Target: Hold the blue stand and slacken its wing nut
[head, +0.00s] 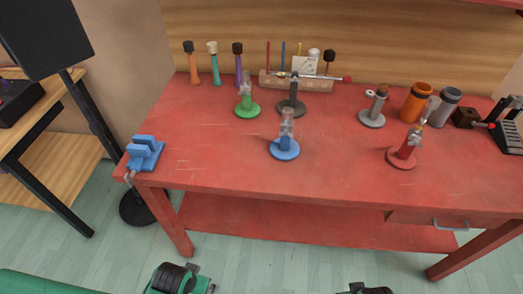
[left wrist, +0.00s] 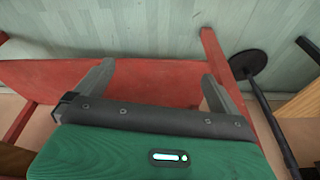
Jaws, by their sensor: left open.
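The blue stand (head: 286,149) stands upright on the red workbench near its front middle. It has a round blue base and a short blue post with a clear, pale upper part (head: 287,120). Its wing nut is too small to make out. My left gripper (left wrist: 159,72) shows in the left wrist view, open and empty, with its two grey fingers spread apart. It is away from the stand, with the bench's red wood beyond it. Only bits of my arms show at the bottom of the head view, and my right gripper cannot be seen.
A green stand (head: 247,110) and a dark stand (head: 291,108) are behind the blue one. A red stand (head: 402,158) is to its right. A blue clamp-like block (head: 146,153) sits at the bench's left corner. The bench top (head: 220,160) is clear around the blue stand.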

